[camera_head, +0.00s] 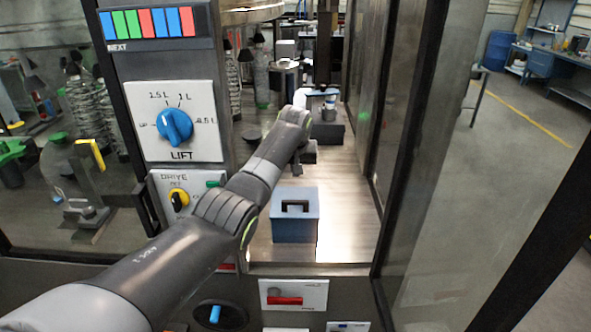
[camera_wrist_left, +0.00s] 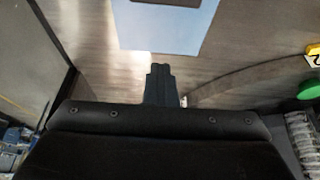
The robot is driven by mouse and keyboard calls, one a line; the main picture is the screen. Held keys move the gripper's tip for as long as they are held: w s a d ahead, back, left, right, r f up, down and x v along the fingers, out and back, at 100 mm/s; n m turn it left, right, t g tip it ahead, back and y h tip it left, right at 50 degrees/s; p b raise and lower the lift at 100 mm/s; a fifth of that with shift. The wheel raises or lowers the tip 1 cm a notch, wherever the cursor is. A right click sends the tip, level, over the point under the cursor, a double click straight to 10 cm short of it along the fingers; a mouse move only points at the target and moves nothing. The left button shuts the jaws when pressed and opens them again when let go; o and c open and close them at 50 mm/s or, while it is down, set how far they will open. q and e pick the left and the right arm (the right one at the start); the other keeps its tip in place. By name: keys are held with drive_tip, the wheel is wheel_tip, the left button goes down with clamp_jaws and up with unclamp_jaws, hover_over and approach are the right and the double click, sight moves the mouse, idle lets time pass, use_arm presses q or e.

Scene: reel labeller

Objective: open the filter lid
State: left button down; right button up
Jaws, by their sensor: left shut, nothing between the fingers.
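A blue-grey box-shaped lid (camera_head: 295,230) with a black bar handle (camera_head: 295,205) on top sits on the bench near its front edge; it looks closed, and I take it for the filter lid. In the left wrist view its pale blue face (camera_wrist_left: 165,35) shows at the top, with part of the dark handle (camera_wrist_left: 178,3) cut by the frame edge. My left arm reaches over the bench, and my left gripper (camera_head: 297,168) points down behind the lid. In the left wrist view its fingers (camera_wrist_left: 158,72) are together, empty and apart from the lid. My right gripper is not in view.
A panel with a blue LIFT dial (camera_head: 174,127) and a yellow DRIVE knob (camera_head: 179,198) stands left of the lid. A red handle (camera_head: 285,300) is on the front below. Glass walls flank the bench. Dark blocks (camera_head: 328,131) stand farther back; the bench right of the lid is clear.

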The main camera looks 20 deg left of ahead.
use_arm(q)
drive_tip(key=c, duration=2.2)
unclamp_jaws()
drive_tip(key=shift+c, duration=0.6)
unclamp_jaws()
drive_tip(key=shift+r, duration=0.15)
drive_tip(key=v, duration=1.7)
drive_tip(key=shift+s+b, duration=0.15)
drive_tip(key=shift+b, duration=0.3)
drive_tip(key=shift+d, duration=0.1)
drive_tip(key=shift+c, duration=0.2)
